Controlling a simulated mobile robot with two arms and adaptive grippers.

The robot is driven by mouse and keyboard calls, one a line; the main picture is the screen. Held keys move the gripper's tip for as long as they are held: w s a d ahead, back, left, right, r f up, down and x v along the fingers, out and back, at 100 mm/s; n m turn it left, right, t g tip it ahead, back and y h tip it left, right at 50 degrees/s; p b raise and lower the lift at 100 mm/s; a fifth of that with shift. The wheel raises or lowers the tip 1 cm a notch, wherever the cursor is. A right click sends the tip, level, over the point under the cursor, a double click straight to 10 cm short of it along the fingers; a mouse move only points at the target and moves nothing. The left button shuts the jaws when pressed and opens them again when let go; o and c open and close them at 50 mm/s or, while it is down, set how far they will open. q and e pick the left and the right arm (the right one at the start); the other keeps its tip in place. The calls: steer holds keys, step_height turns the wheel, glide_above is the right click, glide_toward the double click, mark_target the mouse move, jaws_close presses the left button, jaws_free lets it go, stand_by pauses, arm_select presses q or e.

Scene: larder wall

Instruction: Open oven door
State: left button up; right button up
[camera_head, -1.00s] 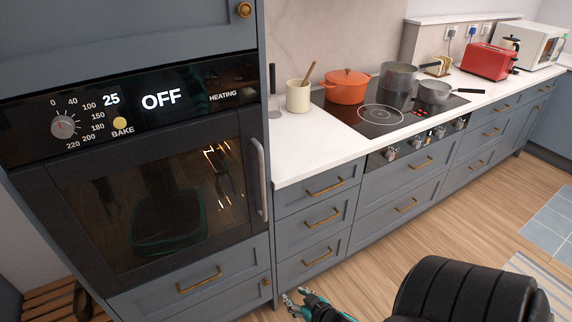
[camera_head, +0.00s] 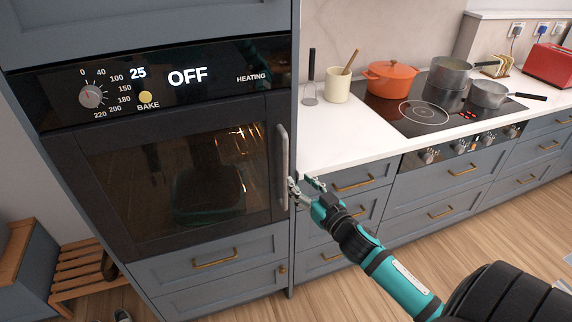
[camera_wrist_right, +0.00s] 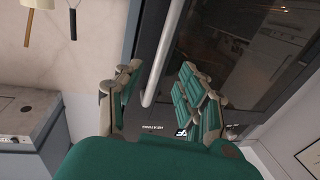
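The built-in oven's dark glass door (camera_head: 110,215) is shut; its display reads OFF. The silver vertical door handle (camera_head: 283,150) runs along the door's right edge. My right gripper (camera_head: 303,185) is open at the lower end of the handle, coming from the right. In the right wrist view the handle (camera_wrist_right: 166,45) reaches down between the fingers of my right gripper (camera_wrist_right: 157,80). The fingers are spread on either side of it, and I cannot tell whether they touch it. The oven glass (camera_wrist_right: 240,65) lies behind the right finger. My left gripper is not in view.
Drawers with brass handles lie below. A wooden slatted bench (camera_head: 85,270) stands at the left.

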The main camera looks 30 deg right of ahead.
mark_target(287, 169)
steer(key=w+p, duration=0.1)
steer(key=w, duration=0.7)
steer(key=shift+w+d, duration=0.1)
steer(key=shift+w, duration=0.05)
jaws_close()
stand_by(0.3)
